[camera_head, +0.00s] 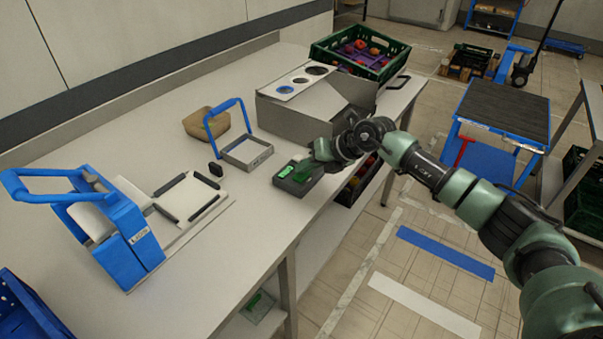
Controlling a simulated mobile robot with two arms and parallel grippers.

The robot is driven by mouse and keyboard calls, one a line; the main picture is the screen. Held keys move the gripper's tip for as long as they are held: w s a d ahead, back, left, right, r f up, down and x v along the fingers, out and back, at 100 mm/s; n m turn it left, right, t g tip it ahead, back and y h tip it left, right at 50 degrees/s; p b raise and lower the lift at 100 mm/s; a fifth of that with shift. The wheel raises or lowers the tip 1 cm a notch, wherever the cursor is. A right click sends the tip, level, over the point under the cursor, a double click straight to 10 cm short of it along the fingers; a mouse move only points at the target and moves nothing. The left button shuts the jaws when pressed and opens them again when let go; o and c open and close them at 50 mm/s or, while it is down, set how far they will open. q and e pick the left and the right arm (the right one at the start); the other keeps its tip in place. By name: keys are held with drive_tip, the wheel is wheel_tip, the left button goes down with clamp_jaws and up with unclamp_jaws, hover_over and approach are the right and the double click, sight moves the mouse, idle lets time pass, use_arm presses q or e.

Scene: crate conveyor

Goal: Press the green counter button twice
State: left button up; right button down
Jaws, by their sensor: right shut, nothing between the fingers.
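A small dark grey counter box (297,183) sits on the white table near its front edge. Its top has bright green areas (286,171); at this size I cannot tell the button from a display. My right gripper (315,167) is shut and empty, with its tips at the right side of the box, low over it. I cannot tell whether the tips touch the box or the button. The wrist and fingers hide part of the box's right end. My left gripper is not in view.
A metal tray with a blue handle (246,152) and a brown bowl (208,124) stand behind the counter. A grey box (297,118) and a green crate (401,66) are farther back. A blue-handled device (128,252) stands left.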

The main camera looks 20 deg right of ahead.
sight(304, 176)
idle(0.4)
drive_tip(key=shift+r+p, duration=0.75)
drive_tip(key=shift+r, duration=0.1)
drive_tip(key=shift+r+p, duration=1.9)
drive_tip(key=shift+r, duration=0.65)
drive_tip(key=shift+a, duration=0.1)
